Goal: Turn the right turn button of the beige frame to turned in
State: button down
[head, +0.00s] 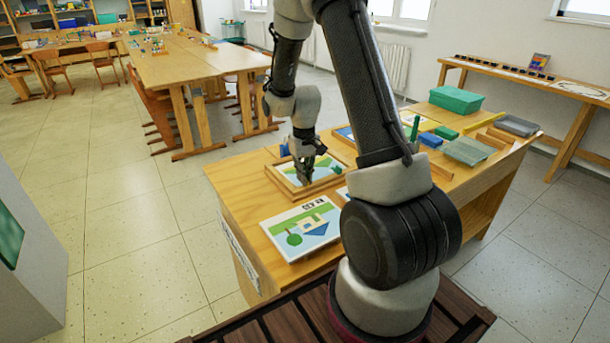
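The beige frame (287,188) lies flat on the near wooden table, around a picture in green, blue and white. My gripper (304,178) points down over the frame, close above or touching it; I cannot tell which. Its fingers are small and dark here, so I cannot see whether they are open or shut. The right turn button is not distinguishable; my gripper and arm cover part of the frame.
A loose picture of a house and tree (302,228) lies at the table's front left. My arm hides the table's middle. A green bin (455,100), a blue block (431,140), a grey-green box (468,151) and a grey tray (517,125) occupy the right side.

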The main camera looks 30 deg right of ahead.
jog(key=shift+n, duration=0.6)
jog(key=c, duration=1.6)
grip_release()
jog(key=shift+c, duration=0.2)
jog(key=shift+r, duration=0.1)
notch_tip(320, 180, up, 12)
